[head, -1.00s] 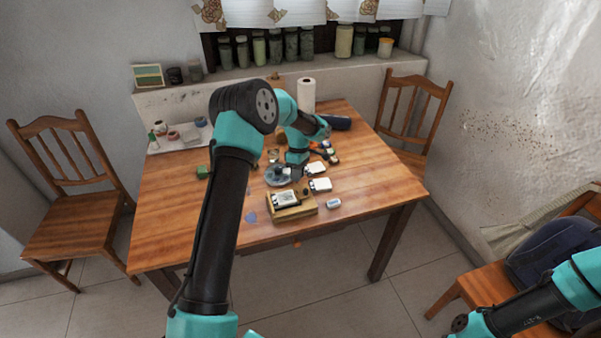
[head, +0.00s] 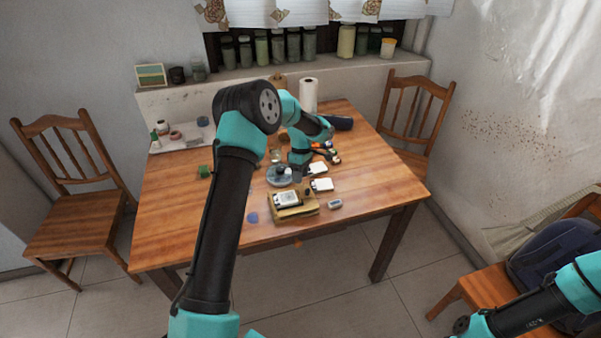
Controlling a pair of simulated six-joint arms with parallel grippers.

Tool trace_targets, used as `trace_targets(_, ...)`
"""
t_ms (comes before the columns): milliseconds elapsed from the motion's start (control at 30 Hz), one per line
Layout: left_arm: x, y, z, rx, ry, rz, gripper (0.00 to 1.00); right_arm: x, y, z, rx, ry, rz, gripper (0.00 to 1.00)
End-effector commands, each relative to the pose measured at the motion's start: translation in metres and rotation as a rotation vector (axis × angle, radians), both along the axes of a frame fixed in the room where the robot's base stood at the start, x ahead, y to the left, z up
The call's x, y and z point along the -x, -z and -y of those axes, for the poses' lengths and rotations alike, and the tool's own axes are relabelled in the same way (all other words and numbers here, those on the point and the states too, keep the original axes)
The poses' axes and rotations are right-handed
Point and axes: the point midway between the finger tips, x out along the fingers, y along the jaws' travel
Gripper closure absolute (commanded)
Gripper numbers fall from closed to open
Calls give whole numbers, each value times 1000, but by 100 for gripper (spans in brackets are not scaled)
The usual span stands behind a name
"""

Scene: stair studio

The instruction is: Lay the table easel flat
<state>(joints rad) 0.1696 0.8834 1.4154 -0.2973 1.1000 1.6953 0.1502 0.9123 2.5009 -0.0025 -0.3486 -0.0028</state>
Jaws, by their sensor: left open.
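The table easel appears to be the low light-wood piece (head: 300,213) near the front edge of the table, with a small white panel (head: 286,200) on it. Its exact tilt is too small to tell. My left gripper (head: 297,179) is open and points down just behind the easel, in front of a round grey-blue dish (head: 277,178). Its fingertips are small and partly lost among the objects; I see nothing held. My right arm shows at the lower right, with its gripper out of view.
Small white blocks (head: 321,185) lie right of the gripper. A small grey-white item (head: 335,204) lies right of the easel. A paper roll (head: 308,96) and a dark cylinder (head: 339,123) stand behind. The table's right side is clear. Chairs (head: 70,190) flank the table.

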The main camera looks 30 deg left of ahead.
Motion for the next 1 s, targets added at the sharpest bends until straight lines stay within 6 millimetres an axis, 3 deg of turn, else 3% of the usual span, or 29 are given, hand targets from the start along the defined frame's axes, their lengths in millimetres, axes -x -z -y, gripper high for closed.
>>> trace_targets(167,-2,-6,-1,0,0,0,53,0,0,0,0,0,0,54)
trace_targets(367,-9,-31,-4,-1,0,4,53,0,0,0,0,0,0,54)
trace_targets(1000,-42,-145,-17,0,0,4,53,0,0,0,0,0,0,54)
